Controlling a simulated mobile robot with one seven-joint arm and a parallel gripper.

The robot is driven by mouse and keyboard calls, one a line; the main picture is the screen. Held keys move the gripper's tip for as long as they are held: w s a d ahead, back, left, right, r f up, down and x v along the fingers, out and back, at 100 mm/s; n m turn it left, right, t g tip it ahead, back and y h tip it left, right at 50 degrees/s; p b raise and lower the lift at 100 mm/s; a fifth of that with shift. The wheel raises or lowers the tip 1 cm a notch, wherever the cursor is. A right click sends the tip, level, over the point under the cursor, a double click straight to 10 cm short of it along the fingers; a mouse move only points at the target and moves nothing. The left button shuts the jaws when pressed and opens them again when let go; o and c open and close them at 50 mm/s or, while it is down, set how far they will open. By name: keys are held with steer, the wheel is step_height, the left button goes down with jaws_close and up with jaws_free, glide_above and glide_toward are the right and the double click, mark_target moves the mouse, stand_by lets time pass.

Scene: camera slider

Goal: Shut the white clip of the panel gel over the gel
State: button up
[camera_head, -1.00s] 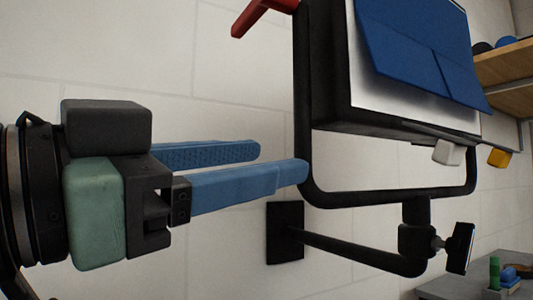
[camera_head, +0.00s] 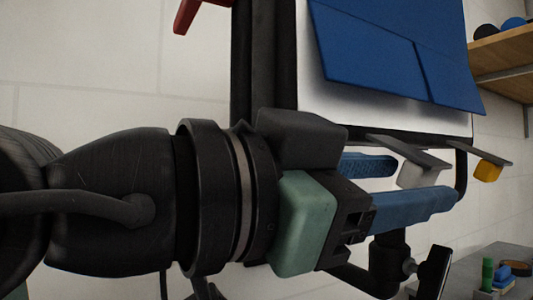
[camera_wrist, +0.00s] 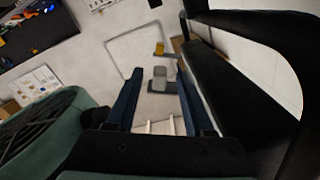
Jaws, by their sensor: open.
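The panel has a white face (camera_head: 340,112) in a black frame, and a blue gel sheet (camera_head: 385,50) lies over that face. The white clip (camera_head: 420,168) sticks out from the panel's lower edge on a grey arm, swung away from the gel. It also shows in the wrist view (camera_wrist: 158,79). My gripper (camera_head: 425,181) has two blue fingers, open and pointing right along the lower edge. In the wrist view the white clip appears between the fingertips (camera_wrist: 160,73), a little beyond them. I see no contact with it.
A yellow clip (camera_head: 487,171) stands out farther right along the same edge. A red clip (camera_head: 190,15) is at the upper left. The black stand bracket (camera_head: 388,252) is below my fingers. A wooden shelf (camera_head: 505,50) and a grey table (camera_head: 475,270) are at the right.

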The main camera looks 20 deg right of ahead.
mark_target(405, 182)
steer(key=shift+w+d+p, duration=0.1)
steer(key=shift+d+p, duration=0.25)
steer(key=shift+d, duration=1.15)
jaws_close()
